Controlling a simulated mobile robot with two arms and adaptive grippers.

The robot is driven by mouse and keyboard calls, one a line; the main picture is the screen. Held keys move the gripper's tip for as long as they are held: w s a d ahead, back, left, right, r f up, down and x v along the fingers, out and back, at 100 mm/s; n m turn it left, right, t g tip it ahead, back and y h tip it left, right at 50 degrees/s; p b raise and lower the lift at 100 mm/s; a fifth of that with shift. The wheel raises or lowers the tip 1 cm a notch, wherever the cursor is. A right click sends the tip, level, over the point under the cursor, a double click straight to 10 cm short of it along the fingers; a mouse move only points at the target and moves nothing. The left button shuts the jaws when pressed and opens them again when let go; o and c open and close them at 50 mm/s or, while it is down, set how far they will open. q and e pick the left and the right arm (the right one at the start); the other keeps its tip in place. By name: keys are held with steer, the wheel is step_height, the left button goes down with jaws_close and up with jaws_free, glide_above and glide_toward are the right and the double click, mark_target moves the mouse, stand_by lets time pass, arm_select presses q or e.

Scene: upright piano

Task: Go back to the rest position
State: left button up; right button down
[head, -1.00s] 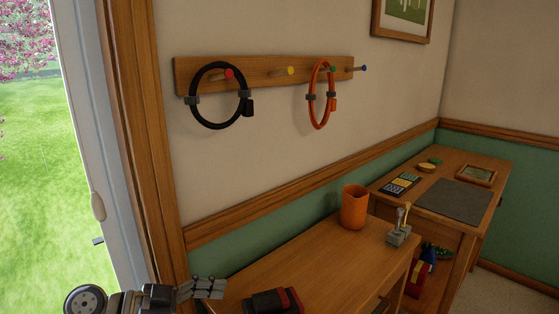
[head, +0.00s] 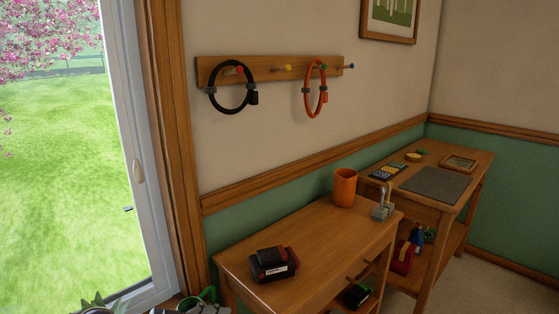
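Neither of my grippers shows in the head view. A wooden peg rail (head: 265,69) is fixed to the wall with red, yellow, green and blue tipped pegs. A black coiled loop (head: 213,97) hangs on the red peg (head: 240,69). An orange loop (head: 307,101) hangs on the green peg (head: 323,67). The yellow peg (head: 288,67) and the blue peg (head: 350,66) are bare.
A wooden table (head: 320,232) below bears a red and black device (head: 274,264), an orange cup (head: 345,187) and a small grey lever device (head: 382,207). A second desk (head: 450,208) stands behind right. A window is at left, with plants at the bottom edge.

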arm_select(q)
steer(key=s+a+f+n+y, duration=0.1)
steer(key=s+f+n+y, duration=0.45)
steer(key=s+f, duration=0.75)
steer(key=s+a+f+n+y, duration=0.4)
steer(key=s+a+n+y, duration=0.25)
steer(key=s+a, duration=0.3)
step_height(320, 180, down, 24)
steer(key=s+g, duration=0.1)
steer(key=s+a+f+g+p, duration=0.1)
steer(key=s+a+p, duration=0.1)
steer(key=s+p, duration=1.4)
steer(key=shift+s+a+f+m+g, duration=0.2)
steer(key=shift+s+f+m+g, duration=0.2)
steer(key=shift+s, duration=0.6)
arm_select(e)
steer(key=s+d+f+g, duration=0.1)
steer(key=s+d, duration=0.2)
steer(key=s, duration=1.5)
